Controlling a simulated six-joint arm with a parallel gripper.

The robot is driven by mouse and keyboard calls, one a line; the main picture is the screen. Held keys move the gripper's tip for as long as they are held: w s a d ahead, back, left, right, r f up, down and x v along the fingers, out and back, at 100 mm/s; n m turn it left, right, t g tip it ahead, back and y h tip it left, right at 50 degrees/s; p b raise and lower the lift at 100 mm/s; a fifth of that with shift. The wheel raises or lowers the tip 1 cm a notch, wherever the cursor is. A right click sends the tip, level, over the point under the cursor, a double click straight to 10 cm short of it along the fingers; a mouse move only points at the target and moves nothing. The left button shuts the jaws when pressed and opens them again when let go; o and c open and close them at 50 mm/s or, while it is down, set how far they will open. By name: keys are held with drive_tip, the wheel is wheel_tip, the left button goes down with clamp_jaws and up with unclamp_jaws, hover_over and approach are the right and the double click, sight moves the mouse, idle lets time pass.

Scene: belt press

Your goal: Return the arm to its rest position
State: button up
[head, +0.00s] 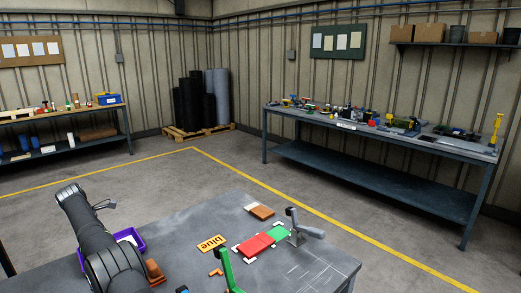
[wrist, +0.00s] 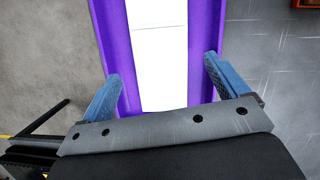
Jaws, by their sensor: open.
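My gripper (wrist: 162,68) shows in the wrist view with its two blue fingers spread wide and nothing held between them. A purple tray (wrist: 108,30) with white flat pieces (wrist: 160,55) in it lies beneath, seen between the fingers. I cannot tell how high the fingers are above it. In the head view my black arm stands at the front left of the grey table and partly hides the purple tray (head: 139,241). The fingers cannot be made out there.
Workbenches stand well back.

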drive_tip(key=x, duration=0.3)
drive_tip(key=r, duration=0.4)
drive_tip(key=shift+d+r, duration=0.35)
drive_tip(key=shift+r, duration=0.05)
drive_tip(key=shift+w+d+r, duration=0.2)
drive_tip(key=shift+d+r, duration=0.15)
drive_tip(key=shift+d, duration=0.25)
drive_tip(key=w+d+r, duration=0.3)
drive_tip(key=d+r, duration=0.3)
drive_tip(key=d, duration=0.4)
drive_tip(key=w+d+f+m+g+h, duration=0.1)
drive_tip(key=w+d+f+m+g, duration=0.15)
drive_tip(key=d+m, duration=1.1)
drive_tip(key=s+d+f+m+g, duration=0.1)
drive_tip(key=d+m, duration=0.3)
drive_tip(key=d, duration=0.7)
drive_tip(key=s+d+f+m+g+y, duration=0.1)
drive_tip(key=s+d+m, duration=0.2)
drive_tip(key=d, duration=0.8)
drive_tip(key=s+d+f+m+g+y, duration=0.1)
drive_tip(key=d+m, duration=0.4)
drive_tip(key=d, duration=0.5)
drive_tip(key=shift+s+d+f, duration=0.4)
drive_tip(key=shift+s+f, duration=0.2)
drive_tip(key=shift+s+a+r+n+h, duration=0.15)
drive_tip(key=shift+a+r+n+h, duration=0.1)
drive_tip(key=shift+a+r+n, duration=0.65)
drive_tip(key=shift+s+a+r+n+h, duration=0.2)
drive_tip(key=shift+a+r+n+h, duration=0.05)
drive_tip(key=shift+a+r+n, duration=0.7)
